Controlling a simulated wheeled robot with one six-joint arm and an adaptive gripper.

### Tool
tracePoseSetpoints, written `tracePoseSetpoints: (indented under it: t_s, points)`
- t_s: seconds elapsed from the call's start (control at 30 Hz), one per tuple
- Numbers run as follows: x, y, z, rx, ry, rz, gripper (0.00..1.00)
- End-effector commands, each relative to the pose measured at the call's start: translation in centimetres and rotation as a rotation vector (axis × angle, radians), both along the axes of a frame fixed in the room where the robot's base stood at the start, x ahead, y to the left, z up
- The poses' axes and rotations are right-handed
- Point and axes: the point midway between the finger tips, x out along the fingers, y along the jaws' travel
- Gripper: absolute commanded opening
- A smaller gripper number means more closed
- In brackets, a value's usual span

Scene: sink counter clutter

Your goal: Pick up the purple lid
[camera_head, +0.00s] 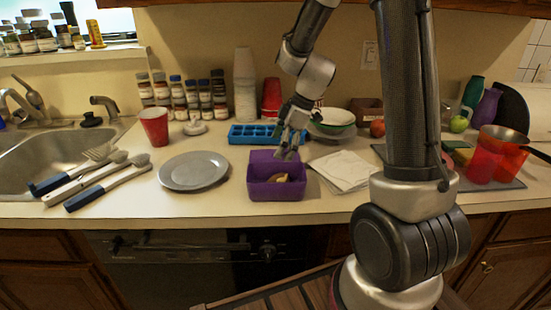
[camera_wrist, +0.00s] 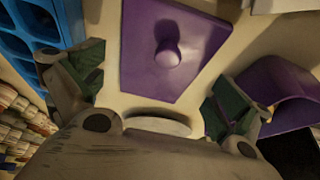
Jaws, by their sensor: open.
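The purple lid (camera_wrist: 150,74) is a flat rectangular plate with a round knob (camera_wrist: 168,55) on top. It lies on the counter between the blue tray and the purple bin, and in the head view it shows (camera_head: 262,157) just behind the bin. My gripper (camera_wrist: 160,90) is open and empty. Its two fingers are spread wide, and the knob appears beyond and between them, apart from both. In the head view my gripper (camera_head: 287,154) hangs above the right part of the lid and partly covers it.
A blue compartment tray (camera_head: 250,133) sits behind the lid. The purple bin (camera_head: 278,190), holding a yellowish item (camera_head: 278,178), stands in front. A grey plate (camera_head: 193,171) lies left, white papers (camera_head: 343,170) right, and bowls (camera_head: 332,120) behind right.

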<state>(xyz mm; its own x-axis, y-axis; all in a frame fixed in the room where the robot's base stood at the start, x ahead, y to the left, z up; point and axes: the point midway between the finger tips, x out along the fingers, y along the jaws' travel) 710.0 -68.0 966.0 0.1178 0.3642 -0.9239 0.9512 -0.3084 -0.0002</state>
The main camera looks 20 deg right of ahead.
Motion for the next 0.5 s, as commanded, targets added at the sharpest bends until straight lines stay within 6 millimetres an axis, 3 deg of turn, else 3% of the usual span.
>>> tracePoseSetpoints:
  t_s: [0.13,0.4,0.5]
  points:
    - [0.2,0.7,-1.7,0.0,0.001,0.0,1.0]
    - [0.3,0.8,-1.9,0.0,-0.001,0.0,1.0]
    - [0.3,0.8,-1.9,0.0,-0.001,0.0,0.82]
